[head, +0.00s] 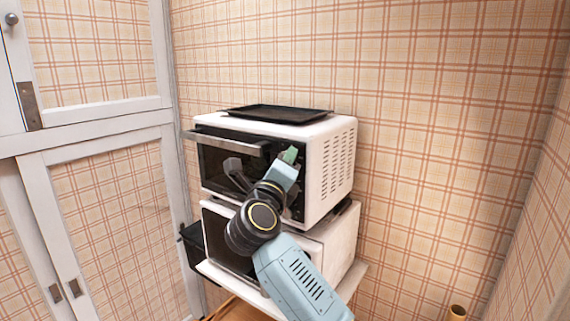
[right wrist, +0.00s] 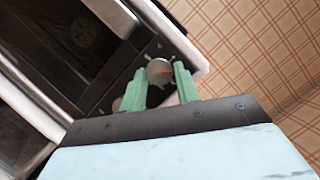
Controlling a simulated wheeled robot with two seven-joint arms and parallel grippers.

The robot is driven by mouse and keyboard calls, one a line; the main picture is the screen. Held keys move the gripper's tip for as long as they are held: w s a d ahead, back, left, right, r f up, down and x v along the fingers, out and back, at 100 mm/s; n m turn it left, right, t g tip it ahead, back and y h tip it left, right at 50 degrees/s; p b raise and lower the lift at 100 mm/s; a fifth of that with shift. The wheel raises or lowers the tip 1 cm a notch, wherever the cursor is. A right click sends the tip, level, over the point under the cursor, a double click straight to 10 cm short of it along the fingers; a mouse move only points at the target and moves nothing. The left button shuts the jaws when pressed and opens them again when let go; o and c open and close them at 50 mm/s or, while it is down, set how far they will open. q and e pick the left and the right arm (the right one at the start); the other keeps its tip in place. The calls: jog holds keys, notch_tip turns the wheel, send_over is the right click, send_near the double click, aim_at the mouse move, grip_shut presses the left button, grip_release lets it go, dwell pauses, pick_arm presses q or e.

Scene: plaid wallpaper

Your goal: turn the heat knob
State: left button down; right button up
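A white toaster oven (head: 328,165) with a dark glass front and a metal handle (head: 230,142) stands on top of another appliance. My right gripper (head: 290,155) is at the upper right of the oven's front panel and hides the knobs in the head view. In the right wrist view, a round silver knob (right wrist: 160,72) with a red mark sits between the two green fingertips of this gripper (right wrist: 161,80). The fingers are close together with the knob between them and no clear gap. A second knob (right wrist: 117,103) shows partly behind the left finger. My left gripper is not in view.
A black tray (head: 275,114) lies on top of the oven. A second white appliance (head: 335,240) stands below it on a shelf (head: 350,282). A white-framed cupboard (head: 90,130) is at the left. The plaid wall at the right is clear.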

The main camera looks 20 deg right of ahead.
jog(key=c, duration=0.5)
jog(key=shift+w+a+f+m+g+h+b, duration=0.1)
jog(key=shift+m+g+h+b, duration=0.5)
jog(key=shift+m+b, duration=1.7)
jog(key=shift+w+a+f+m+g+h+b, duration=0.15)
jog(key=shift+m+h+b, duration=1.3)
jog(key=shift+b, duration=1.4)
jog(key=shift+w+d+f+m+g+h+b, duration=0.1)
jog(key=shift+m+g+h+b, duration=0.3)
jog(key=shift+m+b, duration=2)
jog(key=o, duration=1)
jog(key=shift+s+a+r, duration=0.1)
